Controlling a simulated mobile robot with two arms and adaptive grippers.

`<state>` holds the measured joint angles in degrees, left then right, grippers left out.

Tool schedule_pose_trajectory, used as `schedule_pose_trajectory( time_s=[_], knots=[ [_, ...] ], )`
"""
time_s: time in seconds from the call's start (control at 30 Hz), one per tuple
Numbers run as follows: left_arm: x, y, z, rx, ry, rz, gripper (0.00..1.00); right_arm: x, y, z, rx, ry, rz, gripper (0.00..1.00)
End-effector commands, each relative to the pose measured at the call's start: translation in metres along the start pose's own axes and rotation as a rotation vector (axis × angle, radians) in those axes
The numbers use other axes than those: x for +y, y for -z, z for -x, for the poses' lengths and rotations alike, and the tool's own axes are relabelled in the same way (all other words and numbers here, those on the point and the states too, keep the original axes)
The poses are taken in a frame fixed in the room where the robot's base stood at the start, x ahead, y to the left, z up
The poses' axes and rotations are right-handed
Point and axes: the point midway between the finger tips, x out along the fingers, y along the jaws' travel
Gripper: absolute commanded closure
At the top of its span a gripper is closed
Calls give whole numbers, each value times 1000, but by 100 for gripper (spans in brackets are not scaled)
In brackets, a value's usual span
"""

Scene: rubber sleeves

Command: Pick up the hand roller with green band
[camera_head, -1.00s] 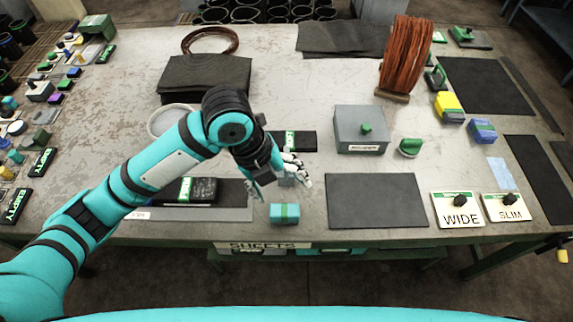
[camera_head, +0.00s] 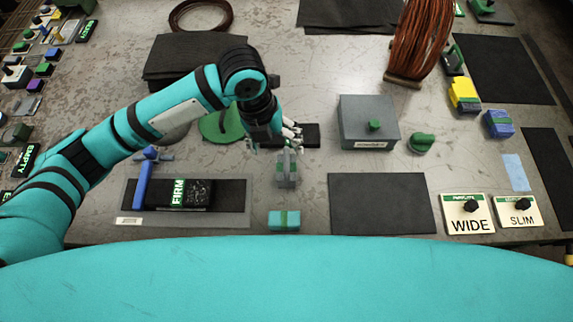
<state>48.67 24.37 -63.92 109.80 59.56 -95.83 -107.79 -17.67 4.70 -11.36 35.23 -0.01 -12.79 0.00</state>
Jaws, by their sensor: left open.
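My left gripper (camera_head: 273,143) is open and empty over the middle of the table. I cannot tell for certain which is the hand roller. My right gripper is out of view.
A dark mat (camera_head: 380,205) is bare. A blue T-shaped tool (camera_head: 143,182) and a FIRM block (camera_head: 192,194) lie on the left. WIDE (camera_head: 468,214) and SLIM (camera_head: 517,212) signs stand front right.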

Motion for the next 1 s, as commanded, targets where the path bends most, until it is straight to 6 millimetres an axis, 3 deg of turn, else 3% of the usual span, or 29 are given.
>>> schedule_pose_trajectory(
  time_s=[0.13, 0.3, 0.53, 0.8, 1.0],
  knots=[
    [0, 1, -32, 4, -2, 3, 21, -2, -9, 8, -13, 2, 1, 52],
    [0, 0, -58, 1, 0, 2, 21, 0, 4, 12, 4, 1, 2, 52],
    [0, 1, -73, 1, -1, 2, 21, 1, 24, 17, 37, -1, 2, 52],
    [2, 2, -111, 1, -1, 3, 21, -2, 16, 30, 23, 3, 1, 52],
    [2, 2, -119, -3, 0, -1, 21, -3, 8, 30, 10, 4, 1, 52]
  ],
)
